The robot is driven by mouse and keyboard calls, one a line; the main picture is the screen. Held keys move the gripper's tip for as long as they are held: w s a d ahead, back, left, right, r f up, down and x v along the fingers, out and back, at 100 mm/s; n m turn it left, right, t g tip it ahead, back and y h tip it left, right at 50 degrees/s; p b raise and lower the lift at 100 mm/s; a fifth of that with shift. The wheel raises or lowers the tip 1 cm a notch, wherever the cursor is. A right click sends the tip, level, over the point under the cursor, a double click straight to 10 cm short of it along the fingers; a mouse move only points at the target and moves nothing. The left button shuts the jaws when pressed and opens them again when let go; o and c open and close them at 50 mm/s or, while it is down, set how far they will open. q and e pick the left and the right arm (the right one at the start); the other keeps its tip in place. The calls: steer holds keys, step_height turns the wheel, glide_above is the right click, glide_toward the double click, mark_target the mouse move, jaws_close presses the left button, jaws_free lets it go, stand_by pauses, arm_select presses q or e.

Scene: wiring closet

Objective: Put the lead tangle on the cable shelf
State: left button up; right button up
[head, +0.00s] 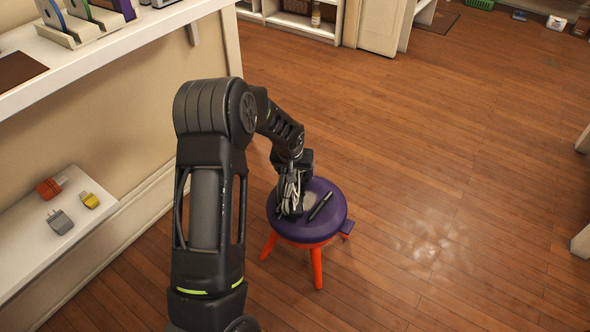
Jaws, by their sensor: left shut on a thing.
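My left gripper (291,205) reaches down over a small purple stool (335,222) with orange-red legs. It is shut on the lead tangle (291,186), a bundle of pale grey cable loops. The tangle is at the left part of the seat; the arm partly hides it, and I cannot tell if it still touches the seat. My right gripper is not in view. Two white shelves run along the left wall, an upper one (75,72) and a lower one (25,228). I cannot tell which is the cable shelf.
A black pen-like stick (320,206) lies on the stool. The lower shelf holds an orange plug (50,187), a grey plug (60,222) and a yellow plug (89,200). A rack of upright devices (75,18) stands on the upper shelf. The wooden floor (450,150) to the right is clear.

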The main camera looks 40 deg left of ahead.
arm_select(q)
steer(key=shift+f, duration=0.2)
stand_by(0.6)
steer(key=o, duration=1.6)
steer(key=shift+c, duration=0.2)
steer(key=shift+o, duration=0.6)
steer(key=o, duration=0.3)
steer(key=shift+v, duration=3.8)
